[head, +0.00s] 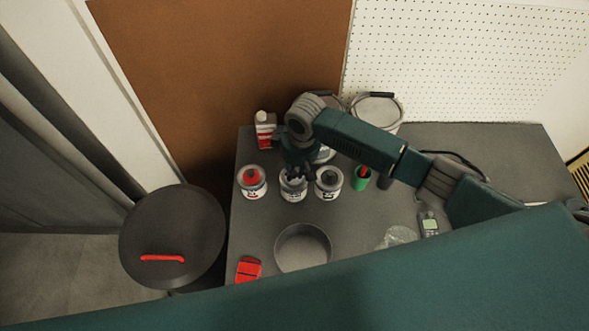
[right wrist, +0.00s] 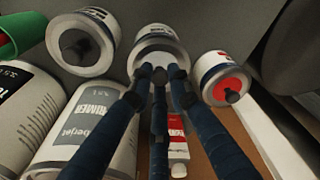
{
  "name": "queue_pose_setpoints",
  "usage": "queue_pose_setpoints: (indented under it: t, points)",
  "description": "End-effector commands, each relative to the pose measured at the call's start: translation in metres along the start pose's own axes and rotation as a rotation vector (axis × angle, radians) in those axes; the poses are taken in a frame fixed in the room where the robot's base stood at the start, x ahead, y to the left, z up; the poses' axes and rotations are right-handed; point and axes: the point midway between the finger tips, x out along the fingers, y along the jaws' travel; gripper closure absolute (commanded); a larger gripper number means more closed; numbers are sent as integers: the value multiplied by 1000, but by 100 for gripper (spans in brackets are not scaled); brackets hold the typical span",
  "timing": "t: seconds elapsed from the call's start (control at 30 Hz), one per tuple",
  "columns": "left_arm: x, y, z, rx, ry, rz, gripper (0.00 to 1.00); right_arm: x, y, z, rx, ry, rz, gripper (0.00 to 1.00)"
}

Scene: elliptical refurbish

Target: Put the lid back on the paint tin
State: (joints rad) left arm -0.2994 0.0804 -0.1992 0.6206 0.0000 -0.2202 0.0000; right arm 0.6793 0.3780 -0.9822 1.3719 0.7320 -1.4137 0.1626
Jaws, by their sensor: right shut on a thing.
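Three small paint tins stand in a row on the grey table. The middle paint tin (head: 293,192) is under my right gripper (head: 296,173), and it also shows in the right wrist view (right wrist: 158,34). My right gripper's dark fingers are closed together at the tin's top, gripping what appears to be its lid. The fingers hide most of the lid, so I cannot tell whether it sits flush on the rim. The left tin (head: 252,188) has a red top with a dark knob. The right tin (head: 328,188) has a grey top with a dark knob. My left gripper is not in view.
Larger tins (head: 378,108) stand at the back, below the pegboard. A red-and-white bottle (head: 265,130) stands back left, and a green cup (head: 361,180) is right of the row. A round grey container (head: 303,265) and a red object (head: 249,269) are nearer the front. A dark bin (head: 172,225) stands left.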

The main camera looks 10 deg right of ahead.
Motion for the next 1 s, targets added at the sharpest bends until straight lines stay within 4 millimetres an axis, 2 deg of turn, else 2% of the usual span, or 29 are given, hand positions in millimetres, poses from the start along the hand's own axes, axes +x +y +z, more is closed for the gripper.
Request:
queue_pose_setpoints:
  t: [1.0]
  points:
    - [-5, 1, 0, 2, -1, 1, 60, 3, 0, 0, -1, 0, 0, 100]
